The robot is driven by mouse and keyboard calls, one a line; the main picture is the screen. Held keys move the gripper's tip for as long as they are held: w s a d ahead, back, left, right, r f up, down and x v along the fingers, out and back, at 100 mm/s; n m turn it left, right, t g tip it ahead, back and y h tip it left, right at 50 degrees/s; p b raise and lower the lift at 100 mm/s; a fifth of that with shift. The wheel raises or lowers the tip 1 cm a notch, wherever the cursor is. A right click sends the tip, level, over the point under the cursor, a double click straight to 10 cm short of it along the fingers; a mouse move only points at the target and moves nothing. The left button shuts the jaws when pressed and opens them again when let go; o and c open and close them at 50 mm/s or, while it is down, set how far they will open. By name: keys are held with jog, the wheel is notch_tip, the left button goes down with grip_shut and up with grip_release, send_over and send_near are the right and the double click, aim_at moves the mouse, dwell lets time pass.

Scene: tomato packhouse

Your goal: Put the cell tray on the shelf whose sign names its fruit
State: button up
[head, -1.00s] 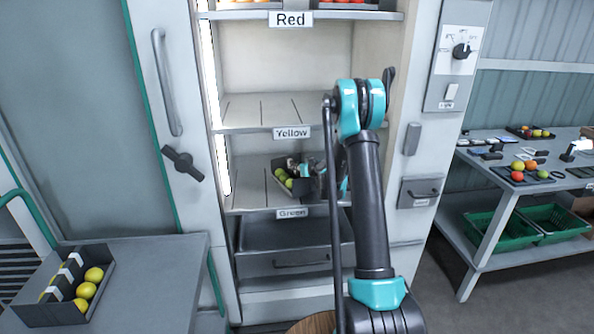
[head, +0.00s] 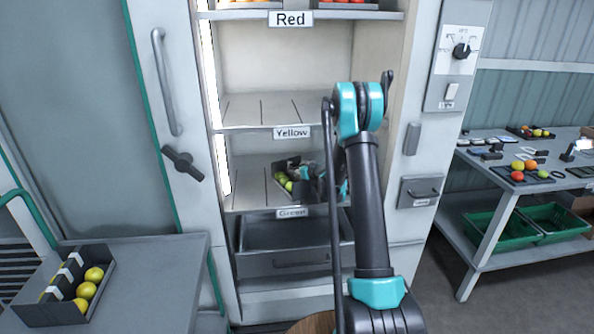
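A dark cell tray (head: 293,163) with several green fruits (head: 284,180) is inside the lower bay of the cabinet, over the shelf with the "Green" sign (head: 292,212). It appears to rest on that shelf or just above it; I cannot tell which. My gripper (head: 312,184) is at the tray's right end, partly hidden by my arm. Its fingers are too small and dark to tell if they are shut on the tray. The "Yellow" sign (head: 292,133) marks the empty shelf above. The "Red" sign (head: 290,19) marks the top shelf, which holds red fruit.
A second dark tray (head: 30,313) with yellow fruits stands on the grey table (head: 160,285) at left. A drawer (head: 285,264) sits below the shelves. The cabinet door (head: 90,110) stands at left. A bench (head: 478,158) with fruit and green crates (head: 553,222) is at right.

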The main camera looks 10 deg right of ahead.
jog(key=v, duration=1.2)
jog(key=s+a+r+m+g+h, duration=0.1)
jog(key=s+a+g, duration=0.15)
jog(key=s, duration=0.75)
jog(key=s+a+r+g, duration=0.1)
jog(key=s+a+g, duration=0.15)
jog(key=s, duration=0.85)
jog(key=s+d+f+m+g+h, duration=0.1)
jog(key=s+d+f+g+h, duration=0.1)
jog(key=s, duration=0.9)
jog(key=s+d+f+m+g+h, duration=0.1)
jog(key=s+d+f+m+h, duration=0.1)
jog(key=s, duration=1)
jog(key=shift+s+d+f+g, duration=0.15)
jog(key=shift+d+f+g, duration=0.15)
jog(key=shift+d+g, duration=0.1)
jog(key=shift+a, duration=0.15)
